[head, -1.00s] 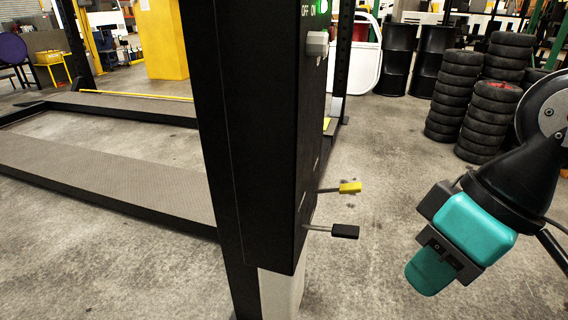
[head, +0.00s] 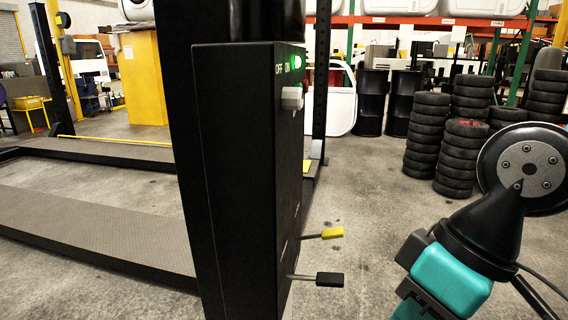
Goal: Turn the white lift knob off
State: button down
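The white lift knob (head: 292,98) sticks out from the upper right face of the black control box (head: 245,170). The labels OFF and ON show above it, and a green light (head: 297,60) glows beside the labels. The knob's exact setting is hard to tell at this angle. Part of my arm, teal and black, is at the lower right, well apart from the box. My gripper is not visible in the head view.
A yellow-tipped lever (head: 332,233) and a black-tipped lever (head: 330,279) stick out from the box's lower right face. Stacked tires (head: 455,160) and black barrels (head: 371,103) stand behind. Open concrete floor (head: 385,205) lies right of the box. Lift ramps (head: 100,225) lie left.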

aim_at(292, 98)
jog(key=z, duration=3.1)
jog(key=i, duration=0.35)
jog(key=u, duration=2.65)
